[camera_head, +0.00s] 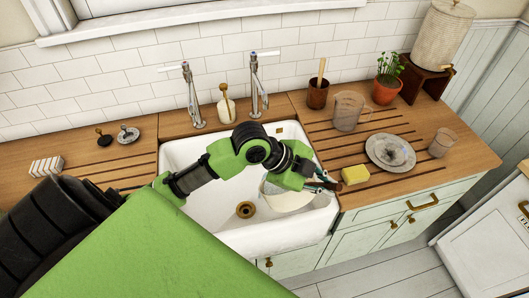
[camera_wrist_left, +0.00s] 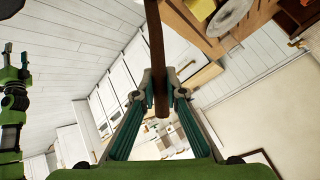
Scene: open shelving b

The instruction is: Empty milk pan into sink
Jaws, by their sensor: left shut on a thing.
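The milk pan (camera_head: 290,200) is pale and round, held over the right part of the white sink (camera_head: 222,220) in the head view. My left arm covers part of it. Its contents and exact tilt cannot be made out. My left gripper (camera_head: 322,184) is at the pan's right side, near the sink's right edge. In the left wrist view, my left gripper (camera_wrist_left: 158,92) is shut on the pan's brown handle (camera_wrist_left: 156,45), which runs between the fingers. The sink's brass drain (camera_head: 245,210) shows left of the pan.
Two taps (camera_head: 256,85) and a soap bottle (camera_head: 226,104) stand behind the sink. A yellow sponge (camera_head: 355,175) lies close right of my left gripper. A plate (camera_head: 390,151), glass jug (camera_head: 347,110) and potted plant (camera_head: 387,82) stand on the right counter. The sink's left part is clear.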

